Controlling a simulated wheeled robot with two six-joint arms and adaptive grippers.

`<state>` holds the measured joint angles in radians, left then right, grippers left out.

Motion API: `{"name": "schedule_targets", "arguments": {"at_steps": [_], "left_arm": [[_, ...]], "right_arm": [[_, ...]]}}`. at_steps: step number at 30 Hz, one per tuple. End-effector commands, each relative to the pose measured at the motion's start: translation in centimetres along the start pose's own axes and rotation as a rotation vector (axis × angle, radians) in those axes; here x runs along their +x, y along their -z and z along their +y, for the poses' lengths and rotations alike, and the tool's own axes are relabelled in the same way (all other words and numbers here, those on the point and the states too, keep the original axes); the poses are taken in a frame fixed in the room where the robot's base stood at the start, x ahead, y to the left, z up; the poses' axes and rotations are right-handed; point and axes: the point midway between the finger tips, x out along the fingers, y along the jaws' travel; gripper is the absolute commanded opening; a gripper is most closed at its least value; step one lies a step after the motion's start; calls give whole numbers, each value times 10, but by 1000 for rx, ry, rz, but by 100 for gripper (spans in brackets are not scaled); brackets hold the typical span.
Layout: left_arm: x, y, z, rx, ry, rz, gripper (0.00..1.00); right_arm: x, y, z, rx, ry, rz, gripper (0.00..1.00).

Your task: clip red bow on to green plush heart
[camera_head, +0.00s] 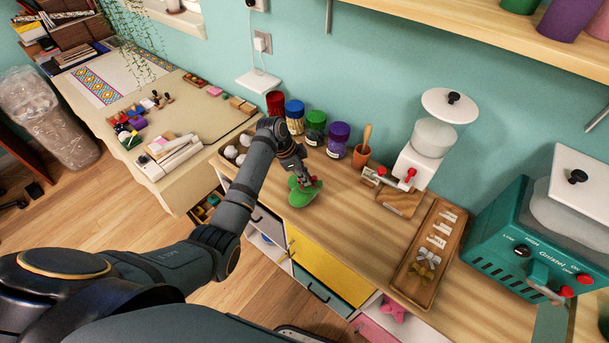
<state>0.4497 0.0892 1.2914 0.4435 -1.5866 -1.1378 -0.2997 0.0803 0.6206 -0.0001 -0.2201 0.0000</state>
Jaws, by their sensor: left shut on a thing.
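The green plush heart (300,197) lies on the wooden counter, left of the middle of the view. My left gripper (304,182) reaches down over it from the left, its fingertips at the heart's upper side. It is shut on the red bow (314,180), of which only small red parts show beside the fingers. The bow is at the heart and appears to touch it, but I cannot tell whether its clip grips the plush. The fingers hide part of both. My right gripper is not in view.
A wooden tray (405,277) with white and gold bows lies to the right. Jars with red, blue, green and purple (338,139) lids stand behind the heart, beside a terracotta pot (361,154). A white machine (417,160) and a teal machine (522,240) stand farther right.

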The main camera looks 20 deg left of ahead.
Motion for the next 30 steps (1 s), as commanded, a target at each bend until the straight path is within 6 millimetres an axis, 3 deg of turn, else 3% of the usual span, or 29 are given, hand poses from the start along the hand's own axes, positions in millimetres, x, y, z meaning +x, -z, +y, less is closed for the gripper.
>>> {"name": "schedule_targets", "arguments": {"at_steps": [30], "left_arm": [[1,0,0,0,0,0,8]], "right_arm": [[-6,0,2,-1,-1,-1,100]]}}
